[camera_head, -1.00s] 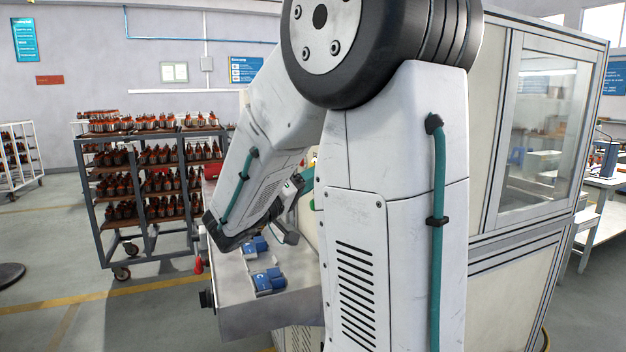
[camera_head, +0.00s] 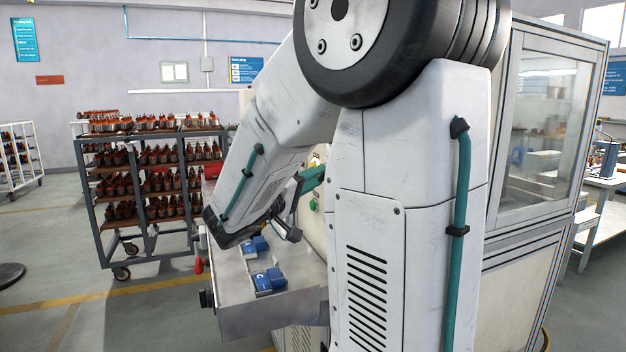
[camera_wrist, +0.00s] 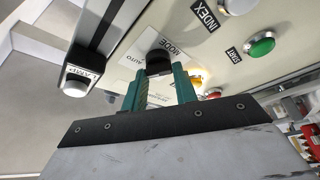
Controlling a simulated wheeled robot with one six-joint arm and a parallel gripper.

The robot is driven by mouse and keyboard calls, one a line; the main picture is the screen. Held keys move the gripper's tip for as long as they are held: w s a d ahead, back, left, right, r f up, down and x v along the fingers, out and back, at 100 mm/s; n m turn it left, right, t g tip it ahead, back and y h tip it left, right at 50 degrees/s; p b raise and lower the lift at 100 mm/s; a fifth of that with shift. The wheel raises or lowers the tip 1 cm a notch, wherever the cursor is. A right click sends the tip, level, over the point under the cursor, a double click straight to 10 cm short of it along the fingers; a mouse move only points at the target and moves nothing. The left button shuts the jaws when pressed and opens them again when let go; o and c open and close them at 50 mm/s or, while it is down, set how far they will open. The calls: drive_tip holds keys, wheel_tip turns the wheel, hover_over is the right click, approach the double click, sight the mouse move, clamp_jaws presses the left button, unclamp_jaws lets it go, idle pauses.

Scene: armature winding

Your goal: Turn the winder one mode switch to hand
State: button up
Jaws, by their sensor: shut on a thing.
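The mode switch is a black knob (camera_wrist: 158,62) on a pale plate marked MODE and AUTO, in the wrist view. My gripper (camera_wrist: 160,78) has its two teal fingers closed around the knob, one on each side. Which way the knob points cannot be told, and the lower part of its plate is hidden behind the fingers. In the head view a teal finger (camera_head: 312,178) shows in part at the winder's panel, and the knob is hidden behind my arm.
Blue parts (camera_head: 268,281) lie on a grey shelf. A rack of armatures (camera_head: 150,180) stands at left.

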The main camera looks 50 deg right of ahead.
drive_tip(key=shift+r+n+t+y, duration=0.15)
drive_tip(key=shift+n+y, duration=0.8)
drive_tip(key=shift+n, duration=1.45)
drive_tip(key=shift+r+n+t+y, duration=0.1)
drive_tip(key=shift+n+y, duration=0.8)
drive_tip(key=shift+n, duration=1.5)
drive_tip(key=shift+r+n+t+y, duration=0.15)
drive_tip(key=shift+n+y, duration=0.8)
drive_tip(key=shift+n, duration=1.45)
drive_tip(key=shift+f, duration=0.15)
drive_tip(key=o, duration=1)
drive_tip(key=shift+c, duration=0.2)
